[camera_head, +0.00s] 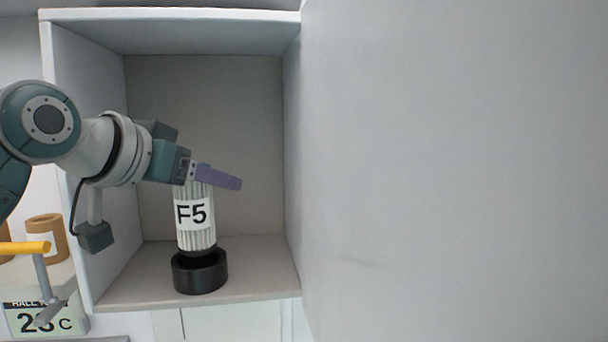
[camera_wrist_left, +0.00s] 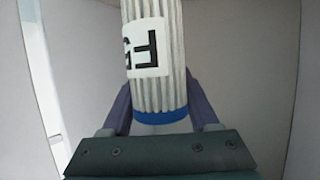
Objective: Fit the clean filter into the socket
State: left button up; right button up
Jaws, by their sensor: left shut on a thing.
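The clean filter (camera_head: 196,227) is a white pleated cylinder with an F5 label. It stands about upright inside an open cabinet, and its black lower end is at the mouth of the black round socket (camera_head: 200,278). I cannot tell how deep it sits. My left gripper (camera_head: 222,180) is shut on the filter's upper end. In the left wrist view the purple fingers (camera_wrist_left: 160,104) lie on both sides of the filter (camera_wrist_left: 155,60), near its blue end band. The socket does not show in that view. My right gripper is not in view.
The cabinet (camera_head: 205,90) has side walls close around my left arm. A large grey panel (camera_head: 455,170) fills the right side. At lower left are brown containers (camera_head: 47,238), a yellow-handled lever (camera_head: 25,248) and a display box (camera_head: 45,315).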

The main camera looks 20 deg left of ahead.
aim_at(179, 207)
pick_arm(q)
jog(key=shift+r+p, duration=0.1)
jog(key=shift+p, duration=0.25)
dwell(0.5)
jog(key=shift+f+b, duration=1.55)
jog(key=shift+f, duration=0.8)
jog(key=o, duration=1.5)
jog(key=shift+s, duration=0.3)
jog(key=b+v, duration=0.4)
jog(key=v, duration=0.4)
jog(key=shift+s+a+r, duration=0.1)
jog(key=shift+s+r, duration=0.1)
jog(key=shift+s, duration=0.05)
jog(key=shift+s+r, duration=0.2)
jog(key=shift+s, duration=0.15)
